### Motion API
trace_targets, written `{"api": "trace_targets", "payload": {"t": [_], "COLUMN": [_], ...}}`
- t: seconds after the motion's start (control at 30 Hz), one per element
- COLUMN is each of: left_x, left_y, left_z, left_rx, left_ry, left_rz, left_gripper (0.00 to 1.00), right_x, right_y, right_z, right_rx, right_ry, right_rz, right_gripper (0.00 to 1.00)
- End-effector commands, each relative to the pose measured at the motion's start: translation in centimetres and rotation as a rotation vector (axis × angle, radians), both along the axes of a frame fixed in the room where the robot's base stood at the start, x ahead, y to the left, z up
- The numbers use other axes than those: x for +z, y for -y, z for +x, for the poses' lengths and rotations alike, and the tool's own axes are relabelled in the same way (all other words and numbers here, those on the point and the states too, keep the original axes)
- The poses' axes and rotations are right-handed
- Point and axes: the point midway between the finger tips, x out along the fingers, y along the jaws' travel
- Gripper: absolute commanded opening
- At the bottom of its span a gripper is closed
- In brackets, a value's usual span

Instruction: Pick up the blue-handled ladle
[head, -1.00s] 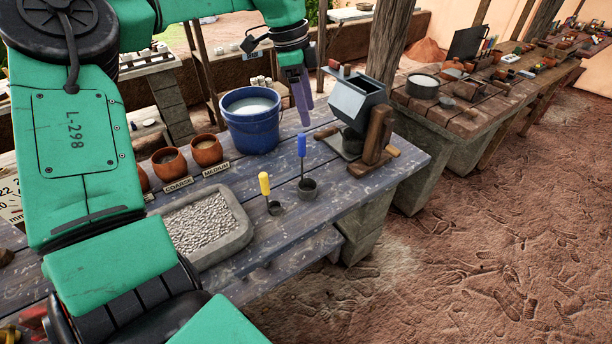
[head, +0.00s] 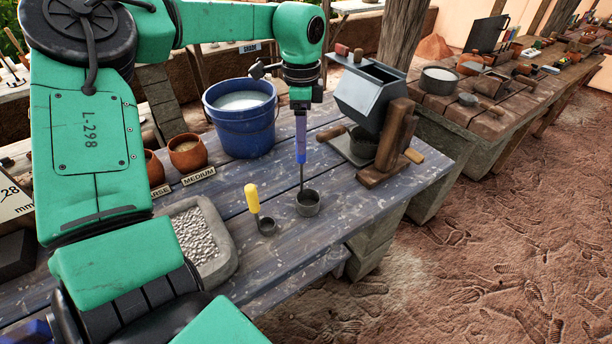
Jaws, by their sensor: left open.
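The blue-handled ladle (head: 308,203) stands upright on the blue-grey plank table, its dark round cup down and its thin stem rising to the blue handle. My left gripper (head: 301,140) points straight down over it, with its purple fingers at the handle's upper part. The jaws are open. The fingers hide the handle's top, and I cannot tell whether they touch it. A smaller yellow-handled ladle (head: 252,198) stands just to the left. My right gripper is not in view.
A blue bucket (head: 240,132) of pale liquid stands behind the ladles. A grey hopper on a wooden stand (head: 362,98) is close on the right. A stone tray of gravel (head: 222,262) and a clay pot (head: 187,153) are left. The table's front right is clear.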

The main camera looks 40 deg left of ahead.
Motion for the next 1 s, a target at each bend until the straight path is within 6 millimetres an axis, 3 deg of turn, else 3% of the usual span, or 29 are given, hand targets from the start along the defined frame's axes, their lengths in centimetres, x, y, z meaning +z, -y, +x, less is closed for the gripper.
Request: {"api": "trace_targets", "payload": {"t": [0.33,0.57,0.73,1.0], "left_x": [-5.4,-5.9,-5.9,-5.8], "left_y": [0.1,0.1,0.0,0.0], "left_z": [-0.5,-0.4,-0.4,-0.4], "left_rx": [0.000,-0.001,-0.001,-0.001], "left_ry": [-0.002,0.002,0.002,0.002], "left_rz": [0.000,0.000,0.000,0.000], "left_gripper": [0.64,0.64,0.00,0.00], "right_x": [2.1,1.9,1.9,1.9], "right_y": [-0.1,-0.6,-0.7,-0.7], "right_z": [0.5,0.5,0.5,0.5], "right_rx": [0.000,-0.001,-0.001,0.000], "right_ry": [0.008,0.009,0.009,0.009], "right_rz": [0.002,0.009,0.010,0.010], "right_gripper": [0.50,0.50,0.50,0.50]}}
